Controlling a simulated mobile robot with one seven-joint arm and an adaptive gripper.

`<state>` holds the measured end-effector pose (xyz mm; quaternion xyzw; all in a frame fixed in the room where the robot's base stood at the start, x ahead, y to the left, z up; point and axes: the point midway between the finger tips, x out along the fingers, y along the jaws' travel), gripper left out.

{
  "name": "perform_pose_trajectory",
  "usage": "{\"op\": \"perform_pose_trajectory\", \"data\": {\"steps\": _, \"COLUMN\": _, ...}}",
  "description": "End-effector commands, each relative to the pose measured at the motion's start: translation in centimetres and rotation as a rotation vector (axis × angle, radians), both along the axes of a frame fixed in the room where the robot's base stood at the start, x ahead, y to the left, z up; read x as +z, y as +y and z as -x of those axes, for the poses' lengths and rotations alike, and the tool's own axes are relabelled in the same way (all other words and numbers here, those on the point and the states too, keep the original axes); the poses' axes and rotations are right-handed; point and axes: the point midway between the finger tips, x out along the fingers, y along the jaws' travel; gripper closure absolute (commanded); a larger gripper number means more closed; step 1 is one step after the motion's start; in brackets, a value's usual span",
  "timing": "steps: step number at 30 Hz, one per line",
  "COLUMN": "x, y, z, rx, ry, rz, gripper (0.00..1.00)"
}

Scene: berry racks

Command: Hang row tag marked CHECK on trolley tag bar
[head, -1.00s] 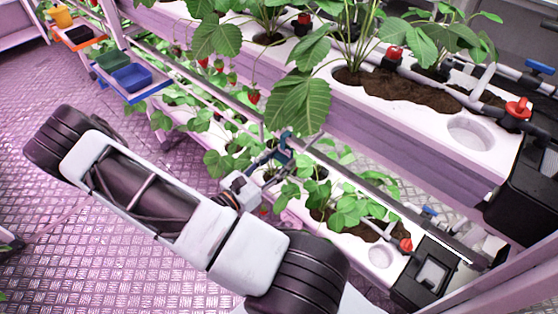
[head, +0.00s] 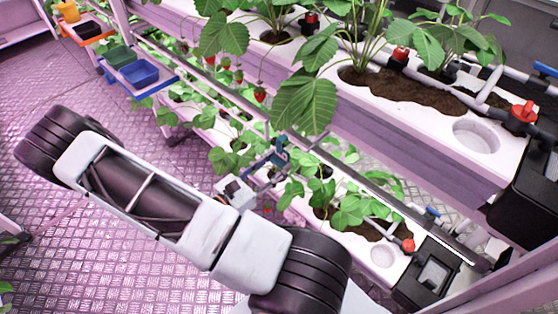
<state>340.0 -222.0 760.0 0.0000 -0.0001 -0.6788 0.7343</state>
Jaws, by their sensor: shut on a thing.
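My gripper (head: 262,167) is at the end of my arm, low in front of the lower rack and among its leaves. It is shut on a small dark blue piece (head: 279,154), which looks like a row tag. The piece is small and partly lost among the gripper's parts and leaves, and no marking on it can be read. I cannot pick out the trolley tag bar in the head view.
The upper white planter (head: 420,125) overhangs the gripper's area, with a large strawberry leaf (head: 304,103) hanging close above. The lower planter (head: 378,258) runs beside it. A blue tray (head: 140,73) and an orange-edged tray (head: 88,29) are at upper left.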

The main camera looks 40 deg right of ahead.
Motion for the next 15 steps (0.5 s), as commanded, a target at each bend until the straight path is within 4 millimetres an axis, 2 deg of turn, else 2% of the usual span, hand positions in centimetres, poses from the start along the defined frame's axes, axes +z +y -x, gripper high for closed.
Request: {"op": "perform_pose_trajectory", "data": {"steps": 15, "x": 0.0, "y": 2.7, "z": 0.1, "rx": 0.001, "ry": -0.001, "rz": 0.000, "gripper": 0.84}}
